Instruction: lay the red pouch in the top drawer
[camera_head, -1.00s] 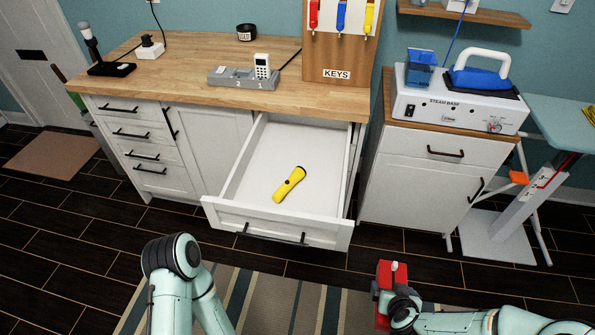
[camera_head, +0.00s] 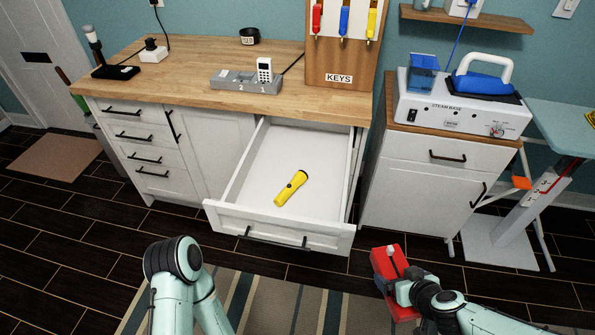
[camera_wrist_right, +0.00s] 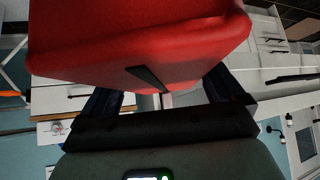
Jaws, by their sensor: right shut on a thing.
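The red pouch (camera_head: 388,262) is held by my right gripper (camera_head: 398,284) at the lower right of the head view, in front of and to the right of the open drawer. In the right wrist view the pouch (camera_wrist_right: 140,40) fills the top, between the dark fingers (camera_wrist_right: 165,105). The top drawer (camera_head: 250,215) is pulled well out from under the wooden counter. A yellow flashlight (camera_head: 291,188) lies on its white floor, with bare room around it. My left arm comes in at the bottom of the head view, but its gripper is out of frame.
A white cabinet (camera_head: 425,190) with a steam base (camera_head: 455,105) stands right of the drawer. An ironing board (camera_head: 560,125) is at the far right. The counter (camera_head: 185,88) holds a grey dock (camera_head: 245,82) and a key board (camera_head: 340,60). A striped rug (camera_head: 265,305) lies in front.

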